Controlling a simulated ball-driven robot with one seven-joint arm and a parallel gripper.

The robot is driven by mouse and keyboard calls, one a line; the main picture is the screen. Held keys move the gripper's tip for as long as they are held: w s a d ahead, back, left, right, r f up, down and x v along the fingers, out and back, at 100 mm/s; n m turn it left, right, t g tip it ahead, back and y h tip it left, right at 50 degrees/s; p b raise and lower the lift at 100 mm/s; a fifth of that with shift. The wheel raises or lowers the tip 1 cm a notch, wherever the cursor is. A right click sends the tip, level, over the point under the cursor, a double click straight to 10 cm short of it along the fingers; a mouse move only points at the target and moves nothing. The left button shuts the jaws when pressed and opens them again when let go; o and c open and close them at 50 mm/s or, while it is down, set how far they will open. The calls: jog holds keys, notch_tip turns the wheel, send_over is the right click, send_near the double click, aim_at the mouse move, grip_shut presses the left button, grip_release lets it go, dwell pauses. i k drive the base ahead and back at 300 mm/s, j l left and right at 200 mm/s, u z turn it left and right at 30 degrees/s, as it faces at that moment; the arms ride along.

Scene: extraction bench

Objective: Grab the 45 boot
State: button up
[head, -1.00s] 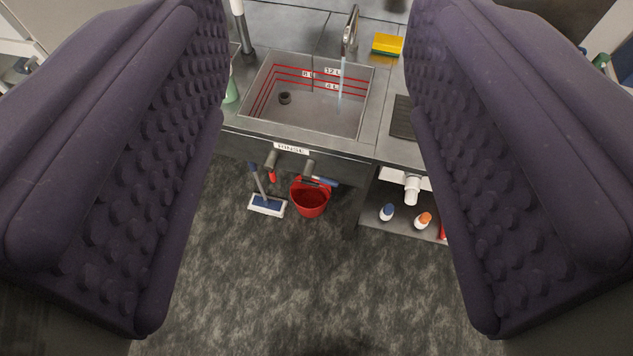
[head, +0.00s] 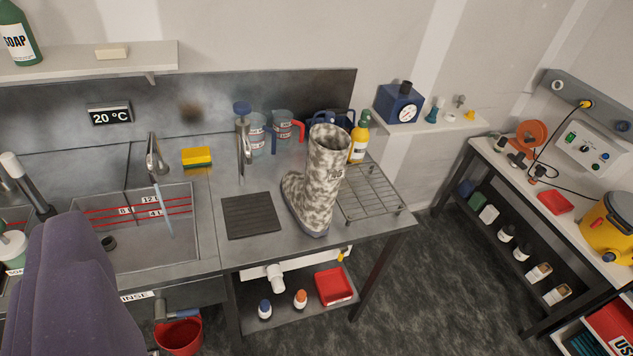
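A tall boot (head: 318,170) in mottled grey and cream stands upright on the steel bench top. It is between the dark ridged mat and the wire rack. One purple padded finger of my gripper (head: 85,290) shows at the lower left, in front of the sink and well left of the boot. The other finger is out of view, so the opening between them is hidden. Nothing touches the boot from my side.
Left of the boot are the dark mat (head: 251,216), a yellow sponge (head: 197,157) and the sink (head: 185,240) with running tap. Behind it are measuring jugs (head: 284,126) and a yellow bottle (head: 359,142). The wire rack (head: 372,194) is right. Floor is clear toward the right-hand bench (head: 500,165).

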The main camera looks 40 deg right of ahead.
aim_at(311, 196)
jog(key=z, duration=0.5)
jog(key=i+z, duration=0.95)
jog(key=i+j+z, duration=0.1)
jog(key=i+j, duration=0.25)
jog(key=i, duration=0.15)
jog(key=i+j+z, duration=0.1)
jog(key=i+j, duration=0.3)
jog(key=i, duration=0.05)
